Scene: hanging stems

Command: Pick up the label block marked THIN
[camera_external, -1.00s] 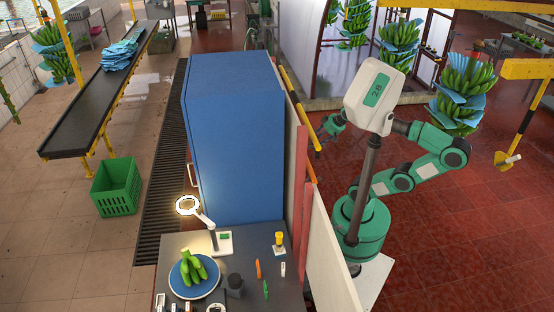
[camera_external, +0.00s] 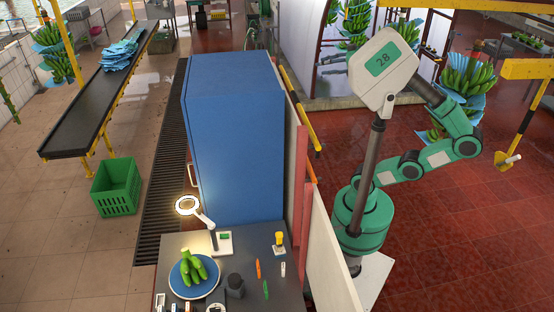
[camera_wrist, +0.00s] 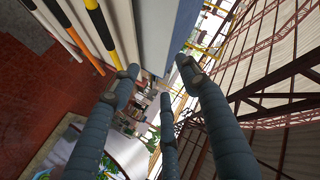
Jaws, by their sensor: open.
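No block with a readable THIN marking shows in either current view. Small white-and-dark pieces (camera_external: 160,301) stand at the near edge of the grey table in the external view, cut by the frame and too small to read. My gripper (camera_wrist: 160,82) shows in the wrist view with its grey fingers spread apart and nothing between them. In the external view it is mostly hidden behind my head, high up and far from the table.
The grey table (camera_external: 250,245) holds a blue plate with green bananas (camera_external: 193,267), a ring lamp (camera_external: 188,205), a dark cup (camera_external: 234,281) and small tools. A tall blue cabinet (camera_external: 235,140) and a pale partition (camera_external: 330,250) stand between my body and the left side.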

